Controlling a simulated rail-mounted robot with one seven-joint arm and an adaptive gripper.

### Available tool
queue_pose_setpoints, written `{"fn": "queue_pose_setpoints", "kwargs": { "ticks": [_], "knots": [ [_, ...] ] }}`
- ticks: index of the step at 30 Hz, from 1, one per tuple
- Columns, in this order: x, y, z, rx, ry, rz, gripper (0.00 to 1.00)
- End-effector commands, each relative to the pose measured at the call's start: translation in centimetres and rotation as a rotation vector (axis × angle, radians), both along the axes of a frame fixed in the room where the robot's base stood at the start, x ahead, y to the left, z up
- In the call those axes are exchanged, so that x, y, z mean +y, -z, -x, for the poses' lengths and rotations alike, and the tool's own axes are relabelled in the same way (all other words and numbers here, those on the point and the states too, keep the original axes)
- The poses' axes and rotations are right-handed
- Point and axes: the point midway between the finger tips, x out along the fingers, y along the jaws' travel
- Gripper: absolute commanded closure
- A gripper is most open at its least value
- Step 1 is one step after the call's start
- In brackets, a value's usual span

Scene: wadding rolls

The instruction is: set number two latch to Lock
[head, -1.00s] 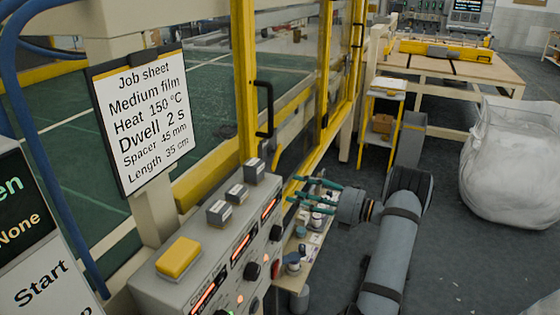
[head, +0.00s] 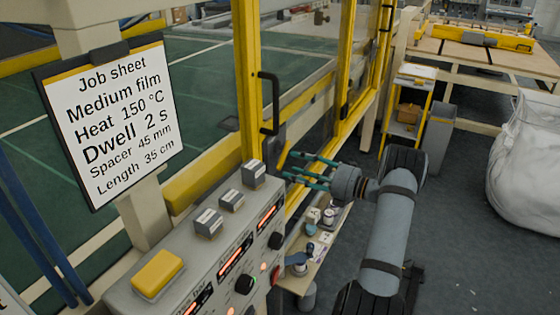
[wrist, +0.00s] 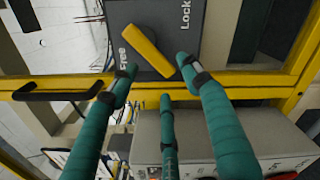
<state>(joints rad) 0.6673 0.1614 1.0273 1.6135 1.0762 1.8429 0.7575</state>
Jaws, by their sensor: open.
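In the wrist view a dark latch plate (wrist: 153,14) carries the words Free on its left and Lock at its upper right. A yellow latch bar (wrist: 150,52) lies slantwise across it, its upper-left end near Free and its other end lower right. My gripper (wrist: 160,76) has three teal fingers, spread open and empty. Its fingertips lie around the lower end of the bar in the picture; I cannot tell whether they touch it. In the head view my gripper (head: 290,167) points left at the yellow door frame (head: 247,75). No number shows on the plate.
A black door handle (head: 269,104) is close by the gripper, also at left in the wrist view (wrist: 58,92). A grey control console (head: 222,262) with knobs and blocks stands below left. A small shelf (head: 318,255) with jars lies under the gripper. Open floor is to the right.

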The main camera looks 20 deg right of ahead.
Motion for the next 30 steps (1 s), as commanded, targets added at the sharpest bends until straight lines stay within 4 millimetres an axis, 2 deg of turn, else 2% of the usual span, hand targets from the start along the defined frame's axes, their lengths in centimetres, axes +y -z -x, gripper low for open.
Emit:
{"fn": "queue_pose_setpoints", "kwargs": {
  "ticks": [1,6,12,21,30],
  "knots": [
    [0.8,-0.2,-0.8,0.0,-0.004,-0.001,0.52],
    [2.4,-0.2,-3.0,0.0,-0.003,0.0,0.52],
    [3.3,-0.1,-4.3,-0.001,-0.001,0.0,0.52],
    [3.4,0.0,-4.5,-0.001,-0.001,0.0,0.52],
    [3.4,0.0,-4.5,-0.001,-0.001,0.0,0.7]
  ]
}}
